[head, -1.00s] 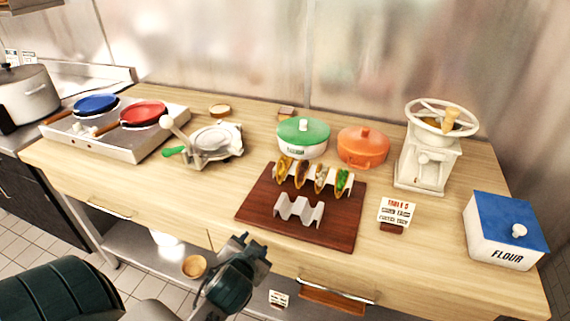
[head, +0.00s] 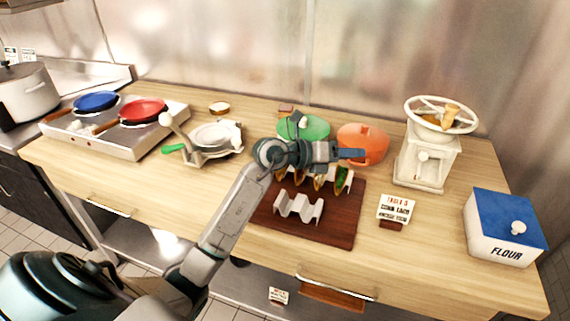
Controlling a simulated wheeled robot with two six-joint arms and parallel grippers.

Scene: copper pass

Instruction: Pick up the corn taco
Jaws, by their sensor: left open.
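Several filled tacos stand in a wavy metal rack at the back of a dark wooden board (head: 338,228). The rightmost one, a green-filled taco (head: 342,179), shows best; another taco (head: 318,182) stands to its left. The left part of the row is largely hidden by my arm and gripper, and I cannot tell for sure which is the corn taco. My left gripper (head: 354,153) is open and empty above the tacos, its fingers pointing right, in front of the pots. My right gripper is out of view.
An empty wavy rack (head: 298,207) sits on the front of the board. A green-lidded pot (head: 312,127) and an orange pot (head: 372,146) stand behind. An order card (head: 396,207) reading corn taco, a grinder (head: 427,160) and a flour box (head: 495,238) stand right.

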